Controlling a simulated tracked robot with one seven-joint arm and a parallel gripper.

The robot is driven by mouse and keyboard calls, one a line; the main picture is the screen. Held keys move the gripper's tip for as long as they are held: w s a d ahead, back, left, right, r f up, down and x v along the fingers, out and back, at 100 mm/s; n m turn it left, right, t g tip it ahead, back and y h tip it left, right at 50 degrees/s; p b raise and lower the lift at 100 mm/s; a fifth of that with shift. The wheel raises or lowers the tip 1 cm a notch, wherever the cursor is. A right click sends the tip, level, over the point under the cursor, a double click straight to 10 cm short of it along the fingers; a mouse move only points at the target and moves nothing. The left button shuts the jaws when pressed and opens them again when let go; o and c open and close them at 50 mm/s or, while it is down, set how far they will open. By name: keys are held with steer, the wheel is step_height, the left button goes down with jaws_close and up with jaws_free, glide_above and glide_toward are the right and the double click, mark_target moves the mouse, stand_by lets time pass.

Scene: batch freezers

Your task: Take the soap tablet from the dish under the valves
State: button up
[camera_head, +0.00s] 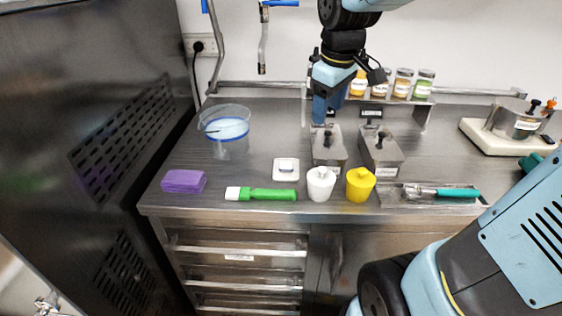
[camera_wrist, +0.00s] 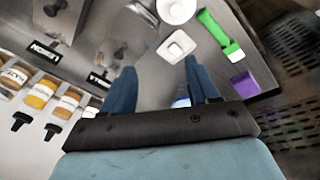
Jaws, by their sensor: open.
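A small white square dish (camera_head: 278,178) lies on the steel counter near its front edge in the head view. A small pale piece, seemingly the soap tablet (camera_head: 286,165), sits in its middle. The dish also shows in the wrist view (camera_wrist: 165,50), beyond the fingertips, with the pale tablet (camera_wrist: 177,46) in it. My gripper (camera_head: 322,112) hangs above the back of the counter, behind and right of the dish. In the wrist view its blue fingers (camera_wrist: 158,72) are apart with nothing between them. Blue-handled valves (camera_head: 280,4) are on the wall at top left.
A clear jug (camera_head: 226,145) stands at back left. A purple sponge (camera_head: 183,181), green brush (camera_head: 268,194), white pot (camera_head: 320,184) and yellow pot (camera_head: 360,184) line the front. Lidded steel containers (camera_head: 381,152) stand right of the dish. Clear counter lies between jug and dish.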

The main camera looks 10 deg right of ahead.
steer(key=w+a+f+n+g, duration=0.3)
steer(key=w+a+f+n, duration=0.45)
steer(key=w, duration=0.25)
glide_above(286, 164)
steer(key=f, duration=0.8)
steer(key=shift+s+d+f, duration=0.1)
steer(key=shift+d+f, duration=0.1)
steer(key=shift+f, duration=0.2)
steer(key=shift+a+f, duration=0.2)
steer(key=shift+f, duration=2.45)
steer(key=shift+c, duration=0.3)
jaws_close()
